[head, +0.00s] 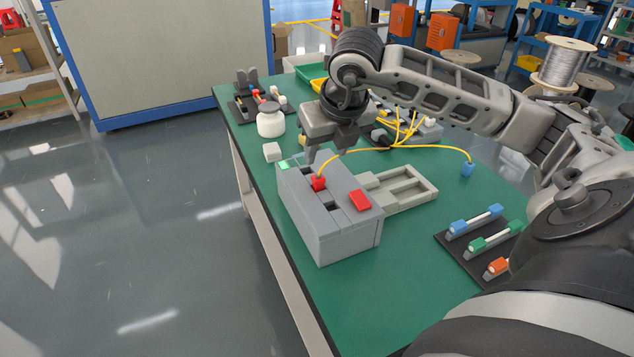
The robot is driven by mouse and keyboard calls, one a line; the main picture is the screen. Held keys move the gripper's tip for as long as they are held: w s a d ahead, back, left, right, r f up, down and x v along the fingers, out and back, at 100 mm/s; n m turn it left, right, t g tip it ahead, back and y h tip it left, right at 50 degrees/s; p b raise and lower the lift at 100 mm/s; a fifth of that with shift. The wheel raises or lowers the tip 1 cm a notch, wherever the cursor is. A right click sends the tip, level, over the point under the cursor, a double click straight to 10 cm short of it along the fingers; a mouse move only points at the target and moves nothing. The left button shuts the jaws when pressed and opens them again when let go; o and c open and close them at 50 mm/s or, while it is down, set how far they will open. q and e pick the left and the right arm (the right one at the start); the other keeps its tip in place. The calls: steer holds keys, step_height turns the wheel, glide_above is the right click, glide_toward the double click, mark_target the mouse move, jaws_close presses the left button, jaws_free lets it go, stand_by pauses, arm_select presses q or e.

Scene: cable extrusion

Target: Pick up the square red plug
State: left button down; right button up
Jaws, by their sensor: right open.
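The far finger is partly hidden. My left gripper is not in the view.
A red block (360,201) and green light (284,165) are on the box. A grey tray (427,187) sits beside it. A white jar (270,122), white block (272,152) and rack of coloured pieces (440,240) stand on the green table (400,262). The front table area is bare.

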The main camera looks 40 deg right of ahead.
mark_target(318, 177)
steer(key=p+x, duration=0.1)
steer(key=x, duration=0.8)
steer(key=shift+f, duration=0.15)
jaws_close()
